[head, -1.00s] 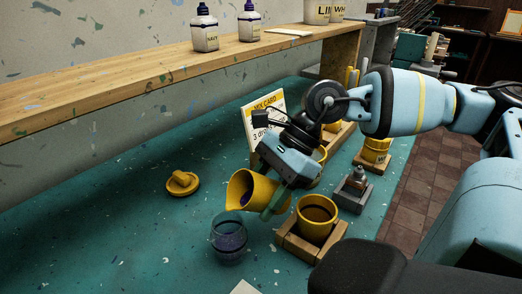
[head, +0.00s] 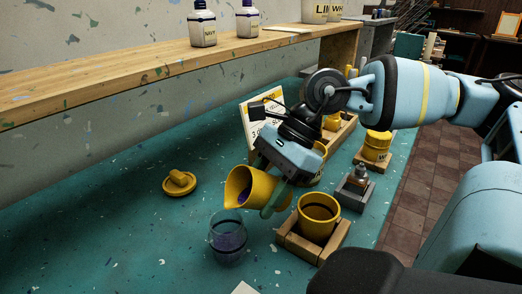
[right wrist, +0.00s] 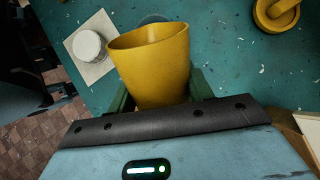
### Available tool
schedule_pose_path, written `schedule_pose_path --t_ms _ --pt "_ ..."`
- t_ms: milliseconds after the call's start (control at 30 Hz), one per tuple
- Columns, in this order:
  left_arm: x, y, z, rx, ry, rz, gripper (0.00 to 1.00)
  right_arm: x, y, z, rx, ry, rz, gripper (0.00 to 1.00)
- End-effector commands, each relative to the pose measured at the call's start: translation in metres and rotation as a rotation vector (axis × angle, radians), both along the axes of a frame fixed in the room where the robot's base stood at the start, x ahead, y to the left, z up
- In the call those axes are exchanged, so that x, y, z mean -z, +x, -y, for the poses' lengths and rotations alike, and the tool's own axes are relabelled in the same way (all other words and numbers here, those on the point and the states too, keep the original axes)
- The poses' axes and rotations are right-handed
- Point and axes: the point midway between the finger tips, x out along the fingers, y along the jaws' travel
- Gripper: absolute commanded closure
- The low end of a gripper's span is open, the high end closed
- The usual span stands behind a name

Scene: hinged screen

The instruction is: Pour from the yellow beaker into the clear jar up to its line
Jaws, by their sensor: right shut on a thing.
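The yellow beaker (head: 258,186) is tipped to the left, its mouth above the clear jar (head: 228,243). Purple liquid shows inside its mouth. My right gripper (head: 274,203) is shut on the beaker; its green fingers also show beside the beaker (right wrist: 150,65) in the right wrist view. The clear jar stands upright on the teal bench and holds purple liquid in its lower part. I cannot clearly make out its line or a falling stream. In the right wrist view the beaker hides most of the jar (right wrist: 153,19). My left gripper is not in view.
A yellow pot (head: 318,212) sits in a wooden holder right of the jar. A yellow lid (head: 180,183) lies at left. A printed card (head: 262,117) stands behind the arm. A white round piece (right wrist: 88,45) lies on paper. The bench left of the jar is clear.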

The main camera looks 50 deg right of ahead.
Motion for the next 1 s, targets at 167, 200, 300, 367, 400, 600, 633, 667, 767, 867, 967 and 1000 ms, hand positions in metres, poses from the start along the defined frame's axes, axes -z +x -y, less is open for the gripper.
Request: schedule_pose_path --t_ms 167,200,300,367,400,600,633,667,767,867,967,1000 --pt "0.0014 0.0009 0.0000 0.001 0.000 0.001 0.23 -0.0006 -0.0001 -0.0004 0.000 -0.003 0.000 0.75" --pt "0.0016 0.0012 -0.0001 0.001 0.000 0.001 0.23 -0.0007 -0.0001 -0.0004 0.000 -0.003 0.000 0.75" --pt "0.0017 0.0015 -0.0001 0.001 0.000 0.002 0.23 -0.0009 -0.0002 -0.0004 0.000 -0.004 0.000 0.75" --pt "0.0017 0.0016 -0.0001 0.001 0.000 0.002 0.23 -0.0010 -0.0002 -0.0005 0.000 -0.004 0.000 0.75" --pt "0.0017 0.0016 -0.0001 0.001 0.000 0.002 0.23 -0.0011 -0.0002 -0.0004 0.000 -0.004 0.000 0.75" --pt "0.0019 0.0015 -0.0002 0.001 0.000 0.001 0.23 -0.0010 -0.0002 -0.0003 0.000 -0.004 0.000 0.75" --pt "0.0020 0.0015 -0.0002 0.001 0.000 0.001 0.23 -0.0010 -0.0001 -0.0003 0.000 -0.004 0.000 0.75" --pt "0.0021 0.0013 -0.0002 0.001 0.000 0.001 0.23 -0.0010 -0.0001 -0.0003 0.000 -0.005 0.000 0.75" --pt "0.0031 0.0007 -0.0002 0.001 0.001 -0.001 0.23 -0.0010 -0.0002 -0.0002 0.000 -0.008 -0.001 0.75" --pt "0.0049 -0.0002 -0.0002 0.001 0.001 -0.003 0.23 -0.0009 0.0000 0.0001 0.001 -0.015 -0.004 0.75" --pt "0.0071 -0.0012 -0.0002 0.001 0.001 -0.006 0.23 -0.0012 0.0000 0.0004 0.002 -0.028 -0.009 0.75" --pt "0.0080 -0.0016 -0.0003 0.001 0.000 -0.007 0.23 -0.0014 0.0001 0.0005 0.002 -0.032 -0.010 0.75"
